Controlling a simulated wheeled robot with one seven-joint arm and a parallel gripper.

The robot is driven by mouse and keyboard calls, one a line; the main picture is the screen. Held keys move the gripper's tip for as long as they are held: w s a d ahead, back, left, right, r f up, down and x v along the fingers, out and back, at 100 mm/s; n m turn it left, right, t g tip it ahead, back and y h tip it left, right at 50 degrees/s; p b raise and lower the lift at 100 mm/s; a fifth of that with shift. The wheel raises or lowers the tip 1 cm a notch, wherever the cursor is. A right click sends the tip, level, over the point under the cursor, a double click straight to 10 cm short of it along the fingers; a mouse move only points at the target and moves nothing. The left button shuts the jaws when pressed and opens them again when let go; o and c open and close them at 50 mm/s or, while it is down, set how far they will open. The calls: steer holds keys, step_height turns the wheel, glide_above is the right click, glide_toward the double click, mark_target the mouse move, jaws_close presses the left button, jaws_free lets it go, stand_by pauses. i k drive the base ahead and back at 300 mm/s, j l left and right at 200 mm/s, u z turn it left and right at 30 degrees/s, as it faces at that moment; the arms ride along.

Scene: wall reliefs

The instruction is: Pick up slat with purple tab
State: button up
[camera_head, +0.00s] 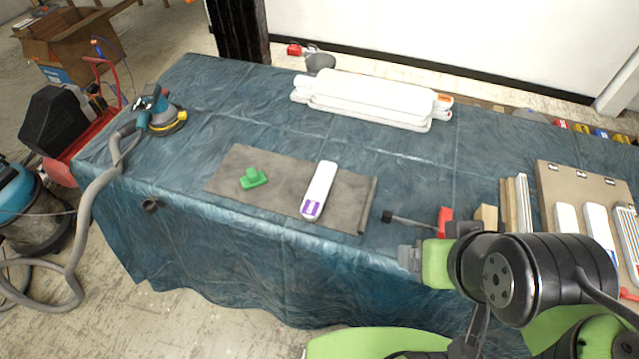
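The white slat with a purple tab (320,188) lies on a grey mat (235,168) on the blue-covered table. Its purple end points toward the table's front edge. My gripper (404,257) is at the front edge of the table, to the right of and nearer than the slat, and apart from it. Only a small grey part of the gripper shows beside my green and black arm, so I cannot tell whether its fingers are open or shut.
A green object (253,178) lies on the mat left of the slat. A stack of white slats (370,98) lies behind. A sander (158,112) with a hose is at the left. A dark-headed tool (408,220), wood blocks and a brown board (580,180) are at the right.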

mark_target(313, 204)
steer(key=k+l+z, duration=0.1)
steer(key=z, duration=0.15)
steer(key=l+z, duration=0.3)
steer(key=j+u, duration=0.15)
steer(key=j, duration=0.25)
steer(key=i+j+u, duration=0.2)
steer(key=j, duration=0.2)
steer(key=j+u, duration=0.15)
steer(key=j, duration=0.3)
steer(key=i+j+u, duration=0.2)
steer(key=j, duration=0.15)
steer(key=j+u, duration=0.15)
steer(key=j, duration=0.25)
